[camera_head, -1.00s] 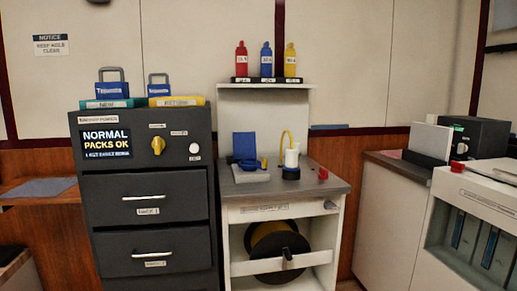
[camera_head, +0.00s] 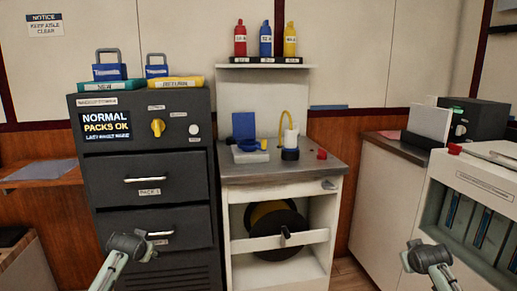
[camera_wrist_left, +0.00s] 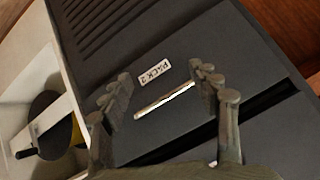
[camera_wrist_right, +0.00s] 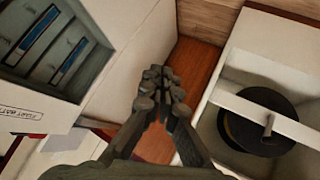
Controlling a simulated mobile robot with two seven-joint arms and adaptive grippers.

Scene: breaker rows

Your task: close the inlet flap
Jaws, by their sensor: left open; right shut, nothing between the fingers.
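No label naming an inlet flap is readable. A blue upright panel (camera_head: 243,126) stands on the bench top behind a low grey block (camera_head: 250,154) with blue and yellow parts; I cannot tell whether this panel is the flap. My left gripper (camera_wrist_left: 160,73) is open and empty in the left wrist view, facing the drawer marked PACK 2 (camera_wrist_left: 185,125) with its bar handle between the fingers in the picture, apparently not touched. My right gripper (camera_wrist_right: 157,75) is shut and empty in the right wrist view, over the floor gap between bench and right-hand cabinet.
The bench (camera_head: 285,172) also bears a white spool holder with a yellow hose (camera_head: 290,140) and a red knob (camera_head: 322,154). A dark cabinet (camera_head: 145,180) stands left, and a white battery unit (camera_head: 478,185) right. A cable reel (camera_head: 275,225) sits below the bench top.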

